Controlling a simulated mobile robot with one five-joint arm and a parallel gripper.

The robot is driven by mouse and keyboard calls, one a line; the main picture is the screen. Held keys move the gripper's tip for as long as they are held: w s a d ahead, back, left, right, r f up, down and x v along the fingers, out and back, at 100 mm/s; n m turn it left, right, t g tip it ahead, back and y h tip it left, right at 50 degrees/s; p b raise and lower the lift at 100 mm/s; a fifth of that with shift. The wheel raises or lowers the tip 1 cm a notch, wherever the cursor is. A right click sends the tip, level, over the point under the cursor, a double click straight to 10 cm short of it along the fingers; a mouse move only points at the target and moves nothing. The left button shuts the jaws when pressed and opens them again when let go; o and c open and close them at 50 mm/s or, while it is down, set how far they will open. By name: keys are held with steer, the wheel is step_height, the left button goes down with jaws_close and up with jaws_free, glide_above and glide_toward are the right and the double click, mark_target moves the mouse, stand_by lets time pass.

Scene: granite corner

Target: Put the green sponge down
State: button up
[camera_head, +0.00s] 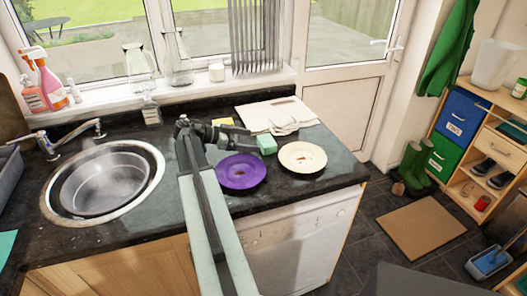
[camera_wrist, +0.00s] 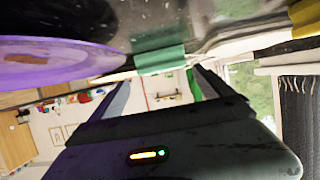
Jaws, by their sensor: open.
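In the wrist view the sponge (camera_wrist: 160,60) lies against the dark counter, just ahead of the gap between my fingers. My gripper (camera_head: 246,137) is open, low over the counter, with its tips just left of the sponge. The wrist view shows its two fingers (camera_wrist: 162,85) spread apart with nothing clamped between them. Whether the fingertips touch the sponge cannot be told.
A purple plate (camera_head: 241,171) and a cream plate (camera_head: 302,157) lie close by. A pale board (camera_head: 268,113) with a cloth lies behind. A yellow item (camera_head: 222,121) is behind my gripper. The sink (camera_head: 156,178) is left. Bare counter (camera_head: 335,171) shows at right.

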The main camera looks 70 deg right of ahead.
mark_target(272, 139)
steer(key=shift+b+x, duration=0.4)
steer(key=shift+x, duration=0.7)
steer(key=shift+s+d+f, duration=0.1)
steer(key=shift+s+d, duration=0.1)
steer(key=shift+d, duration=0.1)
steer(key=b+x, duration=0.1)
steer(key=x, duration=0.4)
steer(key=shift+d+b, duration=0.2)
steer(key=shift+b, duration=0.2)
steer(key=c, duration=1.2)
steer(key=shift+r+p, duration=0.7)
steer(key=shift+r, duration=0.1)
steer(key=shift+c, duration=0.2)
steer(key=r+p, duration=0.2)
steer(key=shift+s+a+r+p, duration=0.1)
steer(key=shift+s+r+p, duration=0.15)
steer(key=shift+r+p, duration=0.15)
steer(key=s, duration=1)
steer(key=s+r+p, duration=0.1)
steer(key=s, duration=0.4)
steer(key=shift+s, duration=0.25)
steer(key=shift+r+p, duration=0.9)
steer(key=shift+p, duration=0.05)
steer(key=shift+f, duration=0.15)
